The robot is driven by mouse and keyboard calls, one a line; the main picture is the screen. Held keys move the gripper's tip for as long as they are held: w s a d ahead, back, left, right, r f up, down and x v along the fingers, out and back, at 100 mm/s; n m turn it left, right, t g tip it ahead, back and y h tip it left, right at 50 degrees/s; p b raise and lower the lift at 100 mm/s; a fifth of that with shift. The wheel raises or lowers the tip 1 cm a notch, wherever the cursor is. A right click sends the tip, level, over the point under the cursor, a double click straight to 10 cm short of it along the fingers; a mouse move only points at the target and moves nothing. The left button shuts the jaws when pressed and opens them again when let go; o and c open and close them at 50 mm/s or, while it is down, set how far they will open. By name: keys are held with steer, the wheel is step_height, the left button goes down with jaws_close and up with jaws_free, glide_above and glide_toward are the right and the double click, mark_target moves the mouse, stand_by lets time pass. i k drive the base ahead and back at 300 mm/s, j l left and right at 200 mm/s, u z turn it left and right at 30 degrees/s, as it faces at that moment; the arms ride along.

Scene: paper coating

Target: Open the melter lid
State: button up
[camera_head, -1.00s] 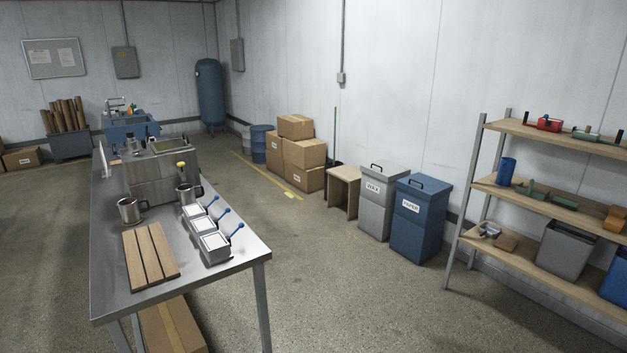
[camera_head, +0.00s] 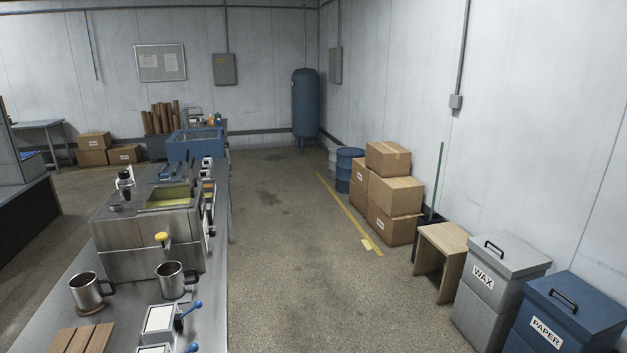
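The melter (camera_head: 125,235) is a steel box at the left, on the steel table, with a yellow-knobbed tap (camera_head: 163,238) on its front. A rectangular opening (camera_head: 170,197) in its top shows a yellowish surface; I cannot tell whether a clear cover lies over it. A dark-knobbed fitting (camera_head: 125,184) stands on the top's left side. I cannot make out clearly which part is the lid. My gripper is not in view.
Two steel mugs (camera_head: 86,290) (camera_head: 170,279) and white-topped small boxes with blue-knobbed levers (camera_head: 160,320) stand before the melter on the table (camera_head: 50,318). The floor (camera_head: 290,260) right of the table is clear. Cardboard boxes (camera_head: 395,195), wax bin (camera_head: 490,290) and paper bin (camera_head: 560,320) line the right wall.

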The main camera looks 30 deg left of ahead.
mark_target(170, 190)
steer(key=i+j+u, duration=0.15)
steer(key=i+u, duration=0.25)
steer(key=i, duration=0.15)
steer(key=i+u, duration=0.35)
steer(key=i, duration=0.15)
steer(key=i+l+u, duration=0.15)
steer(key=i+u, duration=0.25)
steer(key=i, duration=0.15)
steer(key=i+l+u, duration=0.35)
steer(key=i, duration=0.15)
